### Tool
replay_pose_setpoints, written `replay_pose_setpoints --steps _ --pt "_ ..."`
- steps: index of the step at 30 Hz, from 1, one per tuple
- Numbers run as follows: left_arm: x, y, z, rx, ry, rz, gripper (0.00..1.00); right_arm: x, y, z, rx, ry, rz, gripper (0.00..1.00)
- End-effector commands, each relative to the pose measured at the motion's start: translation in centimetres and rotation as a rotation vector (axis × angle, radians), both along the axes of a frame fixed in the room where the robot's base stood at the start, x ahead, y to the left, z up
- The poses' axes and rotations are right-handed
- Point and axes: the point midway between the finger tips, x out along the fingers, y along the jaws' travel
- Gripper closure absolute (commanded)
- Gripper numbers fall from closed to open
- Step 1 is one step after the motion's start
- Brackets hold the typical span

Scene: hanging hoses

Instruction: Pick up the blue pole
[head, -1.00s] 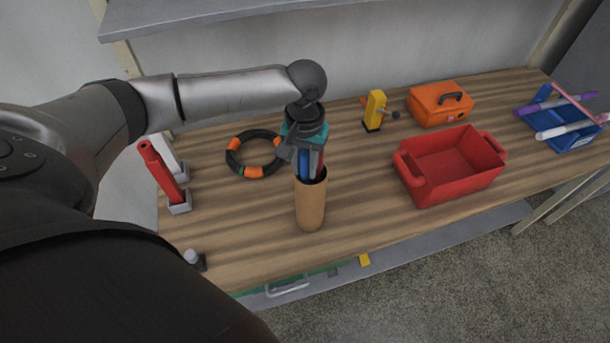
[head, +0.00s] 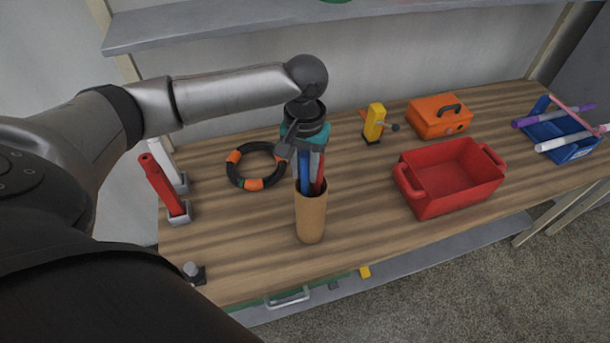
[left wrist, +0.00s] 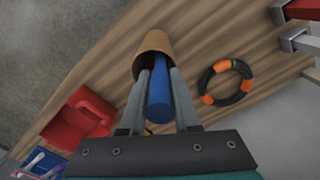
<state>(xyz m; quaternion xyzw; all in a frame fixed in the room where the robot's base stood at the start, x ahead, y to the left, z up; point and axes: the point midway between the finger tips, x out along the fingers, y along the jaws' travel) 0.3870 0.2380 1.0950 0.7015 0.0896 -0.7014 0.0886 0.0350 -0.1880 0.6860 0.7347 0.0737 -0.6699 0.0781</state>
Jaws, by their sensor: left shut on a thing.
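The blue pole (head: 305,172) stands upright in a tan cylindrical holder (head: 311,218) on the workbench, its lower end hidden inside. My left gripper (head: 302,158) is above the holder and shut on the blue pole's upper part. In the left wrist view the blue pole (left wrist: 159,95) lies between the two grey fingers and runs down to the holder's mouth (left wrist: 154,42). A red pole (head: 320,172) stands beside the blue one in the holder. My right gripper is not in view.
A black-and-orange ring (head: 236,178) lies left of the holder. Red and white upright objects stand at the bench's left end. A red bin (head: 450,185), orange toolbox (head: 436,122), yellow tool (head: 374,122) and blue rack (head: 572,150) are to the right. A shelf hangs above.

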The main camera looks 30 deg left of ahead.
Motion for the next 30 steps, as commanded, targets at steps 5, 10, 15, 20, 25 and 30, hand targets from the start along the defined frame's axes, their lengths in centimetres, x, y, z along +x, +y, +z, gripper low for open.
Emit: replay_pose_setpoints --steps 5,10,15,20,25,30 --pt "0.2 -0.1 3.9 -0.003 -0.006 0.0 1.0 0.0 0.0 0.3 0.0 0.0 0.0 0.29" --pt "0.2 0.0 7.6 -0.002 -0.006 0.0 1.0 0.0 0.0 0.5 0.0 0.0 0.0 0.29" --pt "0.1 0.0 11.2 -0.002 -0.006 0.0 1.0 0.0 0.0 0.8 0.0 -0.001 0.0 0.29" --pt "0.1 -0.1 13.9 -0.002 -0.005 0.0 1.0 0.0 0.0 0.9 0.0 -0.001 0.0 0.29" --pt "0.1 -0.1 15.7 -0.001 -0.002 0.001 1.0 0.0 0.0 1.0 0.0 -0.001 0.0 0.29" --pt "0.1 -0.1 16.6 -0.002 -0.001 0.0 1.0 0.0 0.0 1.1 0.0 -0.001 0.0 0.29"
